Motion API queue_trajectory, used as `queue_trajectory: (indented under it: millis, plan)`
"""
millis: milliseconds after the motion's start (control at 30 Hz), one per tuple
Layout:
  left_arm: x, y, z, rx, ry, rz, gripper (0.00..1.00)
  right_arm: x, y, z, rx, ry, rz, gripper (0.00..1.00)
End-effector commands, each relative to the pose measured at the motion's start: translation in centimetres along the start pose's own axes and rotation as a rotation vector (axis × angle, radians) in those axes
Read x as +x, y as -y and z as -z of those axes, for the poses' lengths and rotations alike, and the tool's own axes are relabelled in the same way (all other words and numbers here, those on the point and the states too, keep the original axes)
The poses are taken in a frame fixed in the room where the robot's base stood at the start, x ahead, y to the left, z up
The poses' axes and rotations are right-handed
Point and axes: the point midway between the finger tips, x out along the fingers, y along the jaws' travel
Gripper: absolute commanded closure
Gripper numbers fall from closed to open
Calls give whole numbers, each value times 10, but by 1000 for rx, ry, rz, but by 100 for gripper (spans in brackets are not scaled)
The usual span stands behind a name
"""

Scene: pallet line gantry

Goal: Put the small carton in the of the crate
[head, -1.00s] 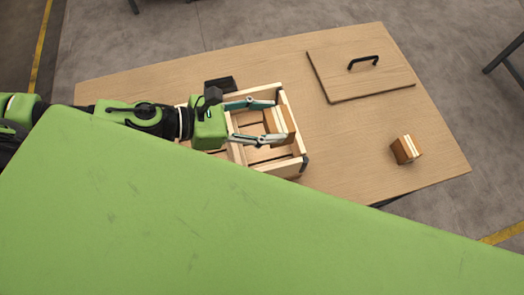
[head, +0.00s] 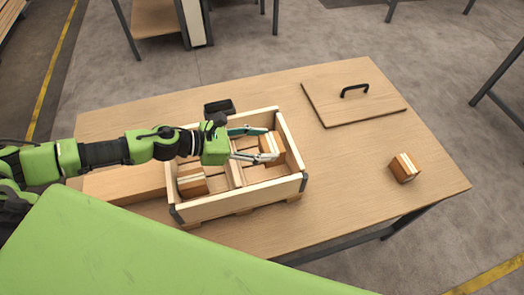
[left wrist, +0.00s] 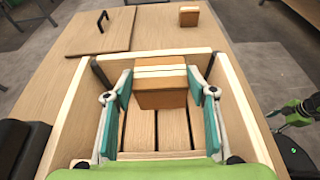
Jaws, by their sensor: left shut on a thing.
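The open wooden crate (head: 240,202) stands mid-table in the head view, split by a divider (head: 234,172). My left gripper (head: 262,143) reaches into its right-hand compartment and is shut on a small brown carton (head: 269,148) with a pale stripe. In the left wrist view, this carton (left wrist: 161,88) sits between both fingers near the crate's end wall. Whether it touches the crate floor is unclear. Another similar carton (head: 191,181) lies in the left compartment. A third (head: 404,168) stands on the table to the right. A green part, probably my right gripper (left wrist: 280,115), shows small in the wrist view.
A flat wooden lid (head: 330,105) with a black handle lies behind and right of the crate. A dark block (head: 219,107) sits behind the crate. A long wooden box (head: 125,184) lies left of it. Table between crate and third carton is clear.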

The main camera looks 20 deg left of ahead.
Motion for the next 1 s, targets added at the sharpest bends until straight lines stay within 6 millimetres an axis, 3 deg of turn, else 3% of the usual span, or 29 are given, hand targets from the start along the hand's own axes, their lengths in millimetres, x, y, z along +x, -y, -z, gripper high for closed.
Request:
queue_trajectory:
  millis: [100, 200, 500, 900, 933, 1000]
  plan:
    - [7, -9, 8, -1, 2, 0, 78, 0, 2, -21, 0, 30, 2, 44]
    - [9, -12, 11, 1, 1, 1, 78, 0, 1, -26, -1, 37, 1, 44]
    - [24, -16, 41, -2, 2, 0, 78, -1, -8, -14, -4, 19, -9, 44]
    - [26, -16, 48, 1, 2, 1, 78, 4, -9, -10, -4, 12, -10, 44]
    - [26, -16, 49, 0, 0, 1, 46, 3, -9, -10, -4, 12, -10, 44]
    - [25, -16, 48, 0, 0, 1, 32, 2, -9, -10, -4, 13, -10, 44]
